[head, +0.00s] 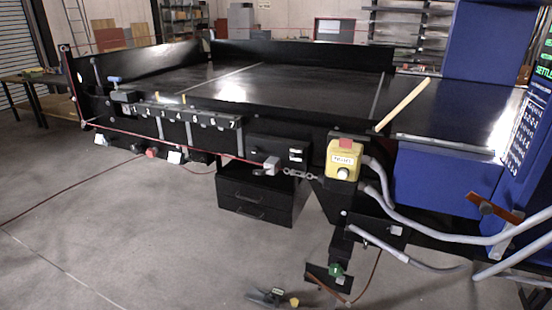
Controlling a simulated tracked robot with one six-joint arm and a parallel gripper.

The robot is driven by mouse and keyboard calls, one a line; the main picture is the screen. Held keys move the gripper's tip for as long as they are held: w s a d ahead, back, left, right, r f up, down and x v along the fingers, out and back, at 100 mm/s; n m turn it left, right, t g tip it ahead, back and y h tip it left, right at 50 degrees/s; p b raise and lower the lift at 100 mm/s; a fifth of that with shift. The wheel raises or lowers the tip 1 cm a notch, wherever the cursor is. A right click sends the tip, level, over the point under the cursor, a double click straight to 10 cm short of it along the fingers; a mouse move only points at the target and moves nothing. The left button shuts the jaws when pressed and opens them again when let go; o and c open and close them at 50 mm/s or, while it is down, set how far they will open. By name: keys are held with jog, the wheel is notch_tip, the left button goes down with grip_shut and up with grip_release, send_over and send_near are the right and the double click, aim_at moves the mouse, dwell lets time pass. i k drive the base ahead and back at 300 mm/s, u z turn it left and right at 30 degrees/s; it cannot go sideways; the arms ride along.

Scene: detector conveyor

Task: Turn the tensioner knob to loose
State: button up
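I cannot make out which part is the tensioner knob, as no label for it can be read. A small dark round part sits on a red-brown plate (505,209) at the right, beside the blue cabinet. A green round part (336,270) sits low on a dark bracket under the conveyor (300,88). A blue-topped part (115,79) sits at the conveyor's left end. The setting of each is too small to tell. I see no part that I can clearly tell as my gripper.
A yellow box with a red top (343,160) hangs at the conveyor's front. Grey hoses (430,228) sweep across the right side. A black drawer unit (255,198) stands below. A small dark item with a yellow part (294,302) lies at the bottom edge. The floor at left is mostly clear.

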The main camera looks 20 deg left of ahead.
aim_at(254, 150)
jog(key=u, duration=1.25)
jog(key=k, duration=0.65)
jog(key=u, duration=0.35)
jog(key=i, duration=0.6)
jog(key=u, duration=0.9)
jog(key=i, duration=1.3)
jog(key=u, duration=0.2)
